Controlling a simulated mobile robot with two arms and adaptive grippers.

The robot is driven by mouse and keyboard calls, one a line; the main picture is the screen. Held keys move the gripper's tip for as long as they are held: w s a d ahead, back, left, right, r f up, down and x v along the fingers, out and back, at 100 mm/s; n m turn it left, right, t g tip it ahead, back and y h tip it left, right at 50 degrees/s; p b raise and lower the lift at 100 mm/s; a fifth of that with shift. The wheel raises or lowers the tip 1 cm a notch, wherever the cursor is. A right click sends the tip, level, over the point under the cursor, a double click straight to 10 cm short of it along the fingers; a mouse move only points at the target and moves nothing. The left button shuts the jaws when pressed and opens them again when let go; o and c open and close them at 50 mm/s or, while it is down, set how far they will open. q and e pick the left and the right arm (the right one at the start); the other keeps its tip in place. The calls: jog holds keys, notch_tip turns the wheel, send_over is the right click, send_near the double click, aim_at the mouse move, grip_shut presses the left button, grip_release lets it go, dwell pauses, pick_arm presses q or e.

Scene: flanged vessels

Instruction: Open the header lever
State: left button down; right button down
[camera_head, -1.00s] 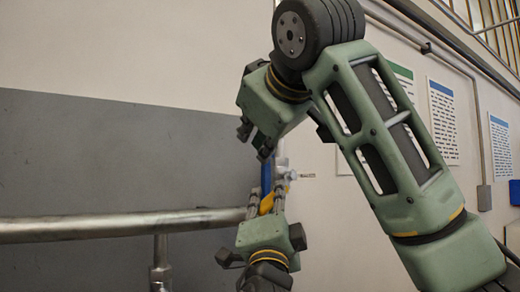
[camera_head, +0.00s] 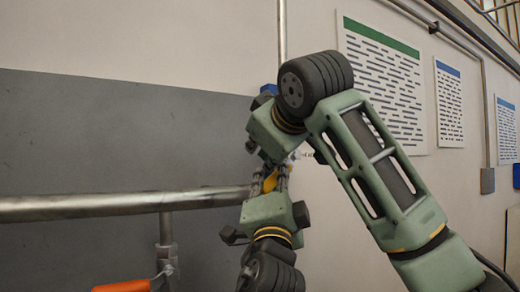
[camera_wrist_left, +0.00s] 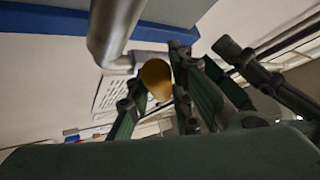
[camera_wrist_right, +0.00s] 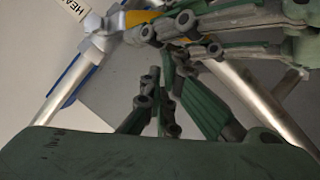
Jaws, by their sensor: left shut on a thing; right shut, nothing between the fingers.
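The header lever (camera_head: 270,182) is yellow and sits by the end of the horizontal pipe, partly hidden by my grippers. Its rounded yellow end also shows in the left wrist view (camera_wrist_left: 155,78). My left gripper (camera_head: 268,184) comes up from below and is shut on the yellow lever. In the right wrist view, the left gripper's fingers lie against the lever (camera_wrist_right: 138,18), beside a pale valve body (camera_wrist_right: 100,28) with a partly cut-off "HEA" tag (camera_wrist_right: 76,8). My right gripper (camera_head: 264,153) is just above, its fingers closed and empty (camera_wrist_right: 157,100).
A thick metal pipe (camera_head: 110,205) runs horizontally from the left. An orange handle (camera_head: 122,286) sits low at left, beside a vertical pipe fitting (camera_head: 165,250). Notice sheets (camera_head: 385,85) hang on the right wall. The grey wall panel (camera_head: 100,130) behind is bare.

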pick_arm(q)
jog(key=shift+w+d+f, duration=0.1)
jog(key=shift+w+f, duration=0.05)
jog(key=shift+f, duration=0.2)
pick_arm(e)
jog(key=shift+f, duration=0.1)
jog(key=shift+w+d+f, duration=0.15)
jog(key=shift+d+f, duration=0.15)
jog(key=shift+f, duration=0.4)
pick_arm(q)
jog(key=c, duration=1.7)
grip_release()
jog(key=shift+r, duration=0.15)
pick_arm(e)
jog(key=shift+d, duration=0.1)
pick_arm(q)
jog(key=shift+o, duration=0.7)
jog(key=shift+s+a+r, duration=0.2)
jog(key=shift+r, duration=0.05)
pick_arm(e)
jog(key=shift+w, duration=0.1)
